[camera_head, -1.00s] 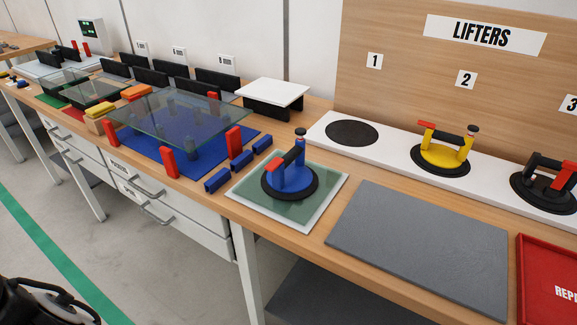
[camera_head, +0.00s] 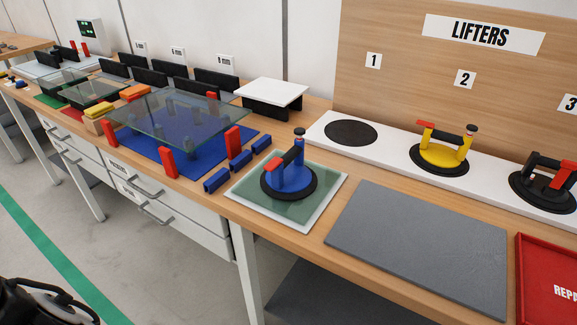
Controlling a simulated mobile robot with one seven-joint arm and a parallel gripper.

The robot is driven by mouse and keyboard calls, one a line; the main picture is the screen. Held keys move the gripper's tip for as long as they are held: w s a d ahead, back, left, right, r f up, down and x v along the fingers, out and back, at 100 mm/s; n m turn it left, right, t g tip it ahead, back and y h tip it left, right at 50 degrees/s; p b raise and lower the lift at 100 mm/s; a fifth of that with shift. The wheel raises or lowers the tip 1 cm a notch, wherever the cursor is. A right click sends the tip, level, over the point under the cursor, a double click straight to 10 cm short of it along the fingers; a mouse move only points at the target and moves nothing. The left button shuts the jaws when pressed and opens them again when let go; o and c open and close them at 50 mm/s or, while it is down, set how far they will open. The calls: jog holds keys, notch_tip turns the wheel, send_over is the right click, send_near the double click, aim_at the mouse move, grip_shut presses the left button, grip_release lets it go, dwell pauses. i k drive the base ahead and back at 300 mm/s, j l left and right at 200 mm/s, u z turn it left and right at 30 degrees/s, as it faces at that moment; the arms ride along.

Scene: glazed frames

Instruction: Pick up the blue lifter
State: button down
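The blue lifter (camera_head: 291,178) stands upright on a green glass plate with a pale border (camera_head: 312,221), near the front of the bench. It has a round black suction base, a blue body, a black handle bar with a red lever at its left end, and a black knob on top. Nothing touches it from above. My gripper's fingers are not seen; only a dark part with cables, probably my arm, shows at the bottom left corner.
A yellow lifter (camera_head: 440,155) and a black lifter (camera_head: 548,187) stand on the white strip (camera_head: 390,150) behind; its spot 1 is empty. A grey mat (camera_head: 420,250) and red tray (camera_head: 545,280) lie right. Left are blue blocks (camera_head: 240,160), red uprights (camera_head: 168,163) and a raised glass sheet (camera_head: 175,115).

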aim_at(290, 182)
jog(key=i+l+z, duration=0.55)
jog(key=i, duration=0.25)
